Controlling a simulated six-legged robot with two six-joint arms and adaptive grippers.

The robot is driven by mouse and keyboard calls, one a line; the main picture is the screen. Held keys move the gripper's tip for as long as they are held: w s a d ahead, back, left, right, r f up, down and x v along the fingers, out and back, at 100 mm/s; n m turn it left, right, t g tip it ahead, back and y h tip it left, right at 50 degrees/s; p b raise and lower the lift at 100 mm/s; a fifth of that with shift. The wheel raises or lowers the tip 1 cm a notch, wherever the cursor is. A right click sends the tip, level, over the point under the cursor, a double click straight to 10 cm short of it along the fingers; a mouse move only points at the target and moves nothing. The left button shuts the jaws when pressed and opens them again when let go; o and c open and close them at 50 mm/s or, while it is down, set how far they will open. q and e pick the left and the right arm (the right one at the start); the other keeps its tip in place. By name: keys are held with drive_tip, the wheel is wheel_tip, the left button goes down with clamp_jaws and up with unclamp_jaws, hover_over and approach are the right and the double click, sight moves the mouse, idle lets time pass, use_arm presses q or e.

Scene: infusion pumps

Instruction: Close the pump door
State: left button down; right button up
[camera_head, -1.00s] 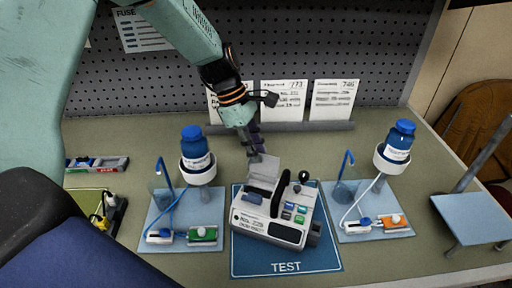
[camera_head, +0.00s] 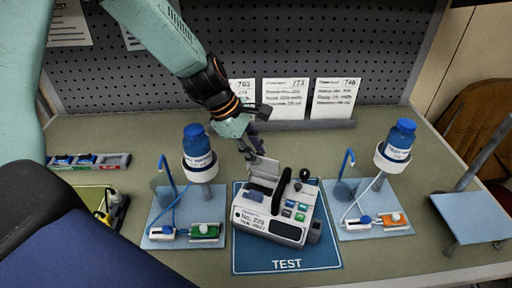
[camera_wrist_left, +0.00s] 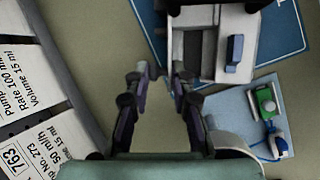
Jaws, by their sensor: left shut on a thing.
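The grey-white infusion pump (camera_head: 265,226) stands on the blue TEST mat (camera_head: 280,264). Its pale door (camera_head: 264,168) is open and stands up at the pump's back left. My left gripper (camera_head: 256,154) comes from behind and above, its fingertips at the door's upper edge, and is shut on the door. In the left wrist view, the pump (camera_wrist_left: 236,22) is at the top, beyond the two fingers (camera_wrist_left: 163,72). The contact between fingertips and door is hard to make out there. My right gripper is not in view.
A bottle stand with a blue bottle (camera_head: 197,140) is left of the pump, and another bottle (camera_head: 398,140) is to the right. Cards (camera_head: 285,98) lean at the pegboard behind. A blue side tray (camera_head: 470,217) is at the far right. Bare table lies between the mats and pegboard.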

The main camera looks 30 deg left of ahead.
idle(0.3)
use_arm(q)
drive_tip(key=c, duration=1.2)
unclamp_jaws()
drive_tip(key=v, duration=1.2)
drive_tip(key=shift+s, duration=0.15)
drive_tip(key=shift+d, duration=0.1)
